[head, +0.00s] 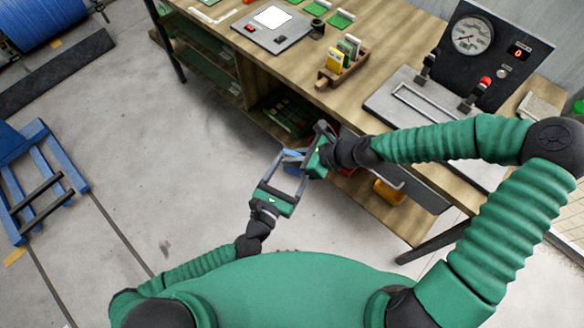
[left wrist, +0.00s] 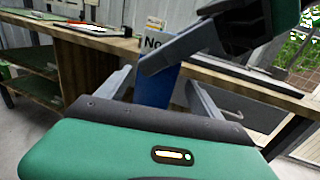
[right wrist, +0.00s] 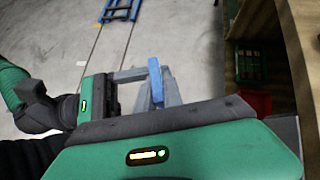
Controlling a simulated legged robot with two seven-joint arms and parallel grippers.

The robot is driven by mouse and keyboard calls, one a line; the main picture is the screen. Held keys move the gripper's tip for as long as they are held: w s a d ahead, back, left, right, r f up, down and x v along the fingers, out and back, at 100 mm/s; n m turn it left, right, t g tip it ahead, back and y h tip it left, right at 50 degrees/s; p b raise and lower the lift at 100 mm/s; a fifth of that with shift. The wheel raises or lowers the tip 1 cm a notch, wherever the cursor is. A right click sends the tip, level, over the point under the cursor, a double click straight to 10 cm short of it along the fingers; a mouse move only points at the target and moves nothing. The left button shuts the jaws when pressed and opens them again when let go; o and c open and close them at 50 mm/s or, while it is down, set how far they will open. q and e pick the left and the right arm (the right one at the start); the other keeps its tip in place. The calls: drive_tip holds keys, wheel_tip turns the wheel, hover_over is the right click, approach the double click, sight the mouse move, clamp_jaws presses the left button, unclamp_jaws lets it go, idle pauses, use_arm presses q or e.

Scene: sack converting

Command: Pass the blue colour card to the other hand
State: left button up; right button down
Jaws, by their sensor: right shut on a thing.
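The blue colour card (head: 291,154) is held out in front of the bench's near edge by my right gripper (head: 303,156), which is shut on it. In the left wrist view the card (left wrist: 153,88) stands upright, with a right gripper finger across its upper part. My left gripper (head: 287,170) is open, with its fingers apart on either side of the card's lower part; the left wrist view shows gaps on both sides. In the right wrist view the card (right wrist: 156,80) shows as a narrow blue edge, with the left gripper (right wrist: 130,85) beside it.
The wooden bench (head: 390,95) lies just beyond my grippers. On it are a card rack (head: 335,77) with yellow and green cards, a gauge panel (head: 490,50) and a clamp device (head: 420,95). Shelves are below. A blue frame (head: 35,180) is on the floor at left; the floor between is clear.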

use_arm(q)
drive_tip(key=shift+s+d, duration=0.1)
drive_tip(key=c, duration=1.2)
drive_tip(key=shift+c, duration=0.6)
use_arm(e)
drive_tip(key=c, duration=1.9)
unclamp_jaws()
drive_tip(key=o, duration=0.5)
drive_tip(key=shift+w, duration=0.1)
use_arm(q)
drive_tip(key=shift+r, duration=0.1)
use_arm(e)
drive_tip(key=shift+d, duration=0.1)
